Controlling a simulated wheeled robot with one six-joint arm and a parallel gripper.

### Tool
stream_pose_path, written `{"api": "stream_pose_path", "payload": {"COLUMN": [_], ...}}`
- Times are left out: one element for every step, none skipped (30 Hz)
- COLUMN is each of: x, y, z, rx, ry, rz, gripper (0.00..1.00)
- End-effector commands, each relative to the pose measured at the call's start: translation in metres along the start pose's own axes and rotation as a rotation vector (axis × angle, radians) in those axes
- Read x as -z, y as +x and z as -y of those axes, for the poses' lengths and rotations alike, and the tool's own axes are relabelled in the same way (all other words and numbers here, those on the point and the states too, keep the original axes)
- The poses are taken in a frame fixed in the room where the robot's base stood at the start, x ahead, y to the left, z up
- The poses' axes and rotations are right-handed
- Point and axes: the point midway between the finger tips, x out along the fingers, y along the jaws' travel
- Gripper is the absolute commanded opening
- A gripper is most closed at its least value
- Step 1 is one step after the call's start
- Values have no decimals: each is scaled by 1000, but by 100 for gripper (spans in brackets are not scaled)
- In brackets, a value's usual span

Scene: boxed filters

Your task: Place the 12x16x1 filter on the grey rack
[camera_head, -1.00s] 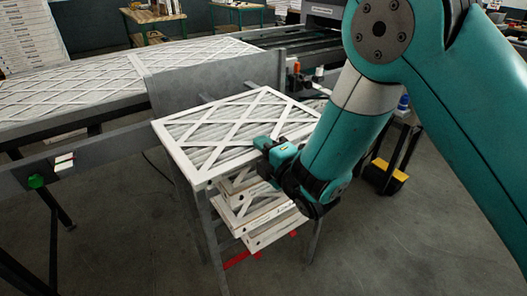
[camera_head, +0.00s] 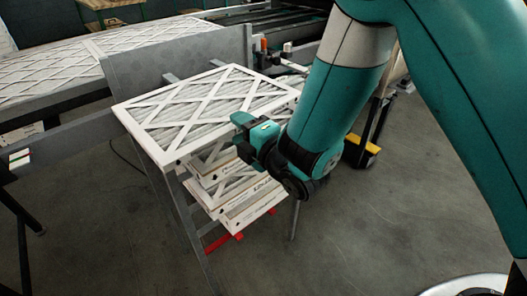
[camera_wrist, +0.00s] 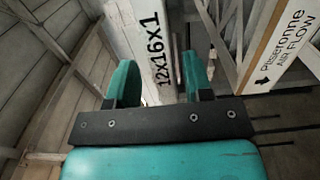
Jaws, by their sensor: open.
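A white filter edge printed 12x16x1 (camera_wrist: 138,22) runs between the two teal fingers of my gripper (camera_wrist: 158,68) in the wrist view. The fingers stand apart with visible space beside the edge, so the gripper is open. In the head view my gripper (camera_head: 248,135) is at the front right edge of a large white lattice filter (camera_head: 205,105) lying flat on top of a stand. I cannot tell whether that filter is the labelled one. The grey metal frame (camera_head: 180,222) under the filters looks like the grey rack; much of it is hidden.
Smaller filters (camera_head: 238,203) are stacked below the large one. A second filter edge (camera_wrist: 283,40) with air flow print is close on the right in the wrist view. A conveyor with filters (camera_head: 50,72) and an upright grey plate (camera_head: 180,62) are behind. Floor in front is clear.

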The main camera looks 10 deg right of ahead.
Motion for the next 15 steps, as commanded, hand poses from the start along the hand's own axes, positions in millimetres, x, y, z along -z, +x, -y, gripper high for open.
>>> {"api": "stream_pose_path", "payload": {"x": [0,-1,0,0,0,0,0,0,0,0,0,0,0,0,0], "y": [-13,-20,-29,-35,-42,-50,-56,-62,-65,-64,-65,-66,-67,-68,-70], "z": [7,6,5,5,5,4,4,4,-2,-5,-5,-6,-6,-6,-6], "rx": [1,1,1,1,2,1,2,2,4,6,7,6,8,7,7], "ry": [-1,0,0,0,-1,-1,-1,-1,-1,0,0,0,0,-1,-1], "rz": [1,1,1,1,1,1,1,1,0,0,-1,-1,-1,-2,-2], "gripper": [47,47,47,47,47,47,47,47,47,47,47,47,47,47,47]}}
